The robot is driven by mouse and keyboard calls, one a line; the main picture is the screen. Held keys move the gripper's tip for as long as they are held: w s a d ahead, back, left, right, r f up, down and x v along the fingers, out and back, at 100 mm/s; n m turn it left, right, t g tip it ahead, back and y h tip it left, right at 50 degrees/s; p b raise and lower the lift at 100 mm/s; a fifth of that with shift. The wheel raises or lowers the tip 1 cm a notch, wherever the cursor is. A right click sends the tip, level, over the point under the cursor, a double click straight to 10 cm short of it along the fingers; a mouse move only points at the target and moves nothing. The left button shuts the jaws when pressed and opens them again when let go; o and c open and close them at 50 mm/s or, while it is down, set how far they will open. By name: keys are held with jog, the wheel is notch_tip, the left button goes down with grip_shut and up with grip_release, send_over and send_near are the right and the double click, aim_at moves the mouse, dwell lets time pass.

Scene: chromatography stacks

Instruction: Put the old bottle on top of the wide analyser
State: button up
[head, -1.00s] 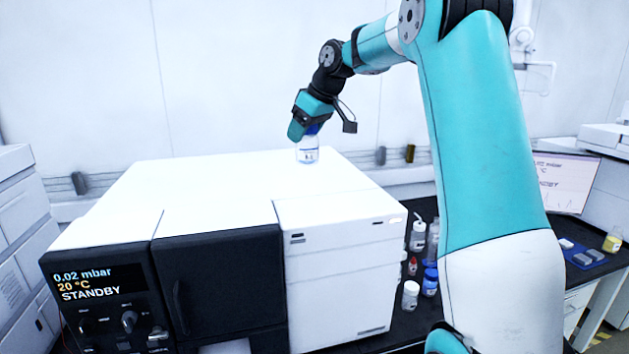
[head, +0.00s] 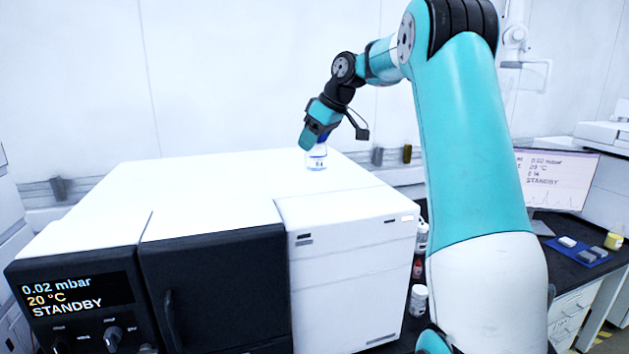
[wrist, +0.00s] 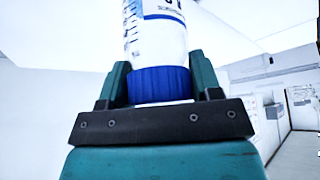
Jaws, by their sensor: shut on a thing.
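A clear bottle with a blue cap and a printed label (head: 317,161) is at the far part of the wide analyser's white top. It also shows in the wrist view (wrist: 158,40), with its blue cap between the fingers. My gripper (head: 318,140) comes down from above and is shut on the cap. The wide analyser (head: 215,195) has a flat white top, a dark front and a display reading STANDBY. The bottle looks upright. I cannot tell whether its base touches the top or hangs just above it.
The rest of the analyser's top is clear. Small bottles, including a white one (head: 418,300), stand on the dark bench right of the analyser, partly behind my arm. A monitor (head: 556,180) and a blue tray (head: 577,252) are farther right.

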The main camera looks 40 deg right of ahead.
aim_at(314, 168)
notch_tip(314, 168, down, 7)
jog(key=shift+f+p, duration=0.2)
jog(key=shift+p, duration=0.15)
jog(key=shift+f, duration=0.2)
jog(key=o, duration=1)
jog(key=shift+c, duration=0.2)
jog(key=shift+r, duration=0.1)
